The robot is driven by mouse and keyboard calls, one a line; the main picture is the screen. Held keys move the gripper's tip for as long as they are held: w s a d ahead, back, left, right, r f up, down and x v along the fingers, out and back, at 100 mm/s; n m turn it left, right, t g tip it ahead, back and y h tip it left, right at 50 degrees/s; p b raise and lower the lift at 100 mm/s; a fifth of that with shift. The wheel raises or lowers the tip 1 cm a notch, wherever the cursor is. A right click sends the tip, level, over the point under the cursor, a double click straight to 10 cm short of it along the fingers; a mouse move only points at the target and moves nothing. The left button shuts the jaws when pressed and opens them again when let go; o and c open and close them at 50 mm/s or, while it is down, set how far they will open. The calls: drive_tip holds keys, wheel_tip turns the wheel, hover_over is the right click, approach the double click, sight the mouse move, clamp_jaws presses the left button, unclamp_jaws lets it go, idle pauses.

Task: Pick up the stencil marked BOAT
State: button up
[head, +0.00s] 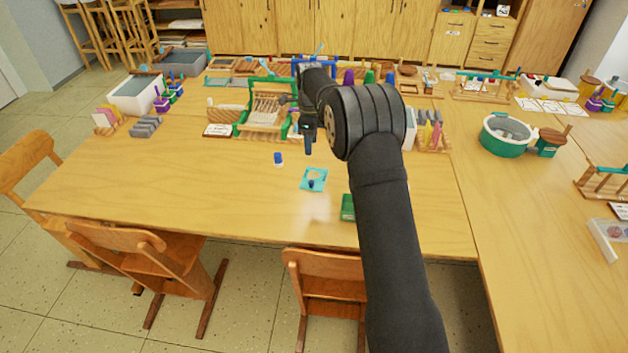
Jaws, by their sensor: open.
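A flat light-blue stencil-like sheet (320,173) with cut-outs lies on the wooden table (230,190), near the middle of the front part. A small dark knob or piece shows on its lower half. Any lettering on it is too small to read, so I cannot tell if it says BOAT. My gripper (308,148) points down above the table, a little behind the sheet in the picture, open and apart from it. My arm hides part of the table to the right.
A small blue-and-white item (278,160) stands left of the sheet. A green item (347,208), partly hidden by my arm, lies to the right. A green-framed loom (265,112) and racks stand behind. The table's front left is clear; chairs (130,250) stand at its edge.

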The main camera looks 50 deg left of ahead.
sight(311, 182)
wheel_tip(311, 182, down, 17)
drive_tip(key=shift+w+a+r, duration=0.1)
clamp_jaws()
idle(0.5)
